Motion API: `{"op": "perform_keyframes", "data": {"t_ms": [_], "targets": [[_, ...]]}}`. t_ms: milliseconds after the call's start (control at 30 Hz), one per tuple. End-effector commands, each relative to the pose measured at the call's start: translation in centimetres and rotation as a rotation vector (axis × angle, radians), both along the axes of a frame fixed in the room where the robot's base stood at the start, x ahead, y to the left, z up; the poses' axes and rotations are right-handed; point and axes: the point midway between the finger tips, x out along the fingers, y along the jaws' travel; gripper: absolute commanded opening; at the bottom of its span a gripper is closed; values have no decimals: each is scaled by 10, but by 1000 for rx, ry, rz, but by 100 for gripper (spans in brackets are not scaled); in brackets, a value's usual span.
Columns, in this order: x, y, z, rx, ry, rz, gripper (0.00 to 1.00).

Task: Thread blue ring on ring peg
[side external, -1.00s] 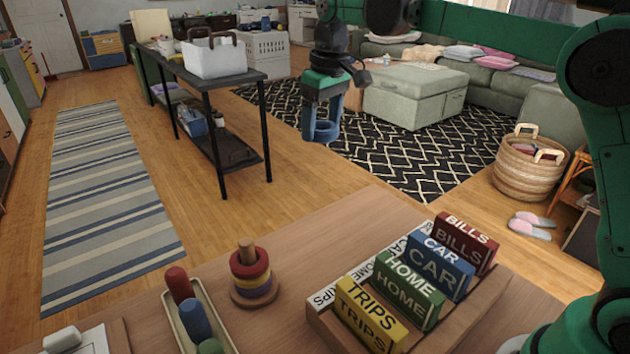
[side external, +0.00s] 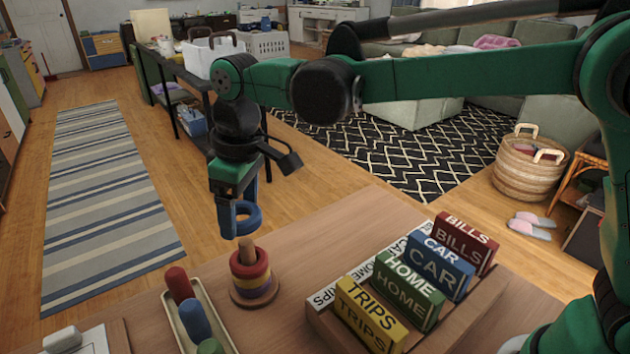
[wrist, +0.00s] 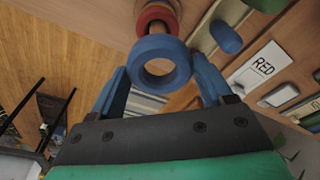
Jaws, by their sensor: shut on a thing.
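My gripper (side external: 232,218) is shut on the blue ring (side external: 253,219). It holds the ring in the air above the ring peg (side external: 246,245). In the wrist view the blue ring (wrist: 163,40) sits between the two blue fingers, its hole open to the camera. The wooden peg carries a red ring (side external: 249,262) on top, with yellow and purple rings lower down. In the wrist view the red ring (wrist: 157,12) and the peg tip show just past the blue ring. The ring is not around the peg; the exact gap between them is hard to tell.
A tray (side external: 211,305) with red, blue and green pegs stands left of the ring peg. A wooden holder (side external: 400,335) with labelled blocks stands to the right. A white card board (side external: 90,340) lies at the front left. The table behind the peg is clear.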

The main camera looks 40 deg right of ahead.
Motion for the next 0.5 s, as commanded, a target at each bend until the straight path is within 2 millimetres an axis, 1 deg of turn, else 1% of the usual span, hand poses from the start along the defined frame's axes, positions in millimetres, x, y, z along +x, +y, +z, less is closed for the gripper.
{"op": "perform_keyframes", "data": {"t_ms": [500], "targets": [[0, 0, -29, 0, 0, -1, 24]]}}
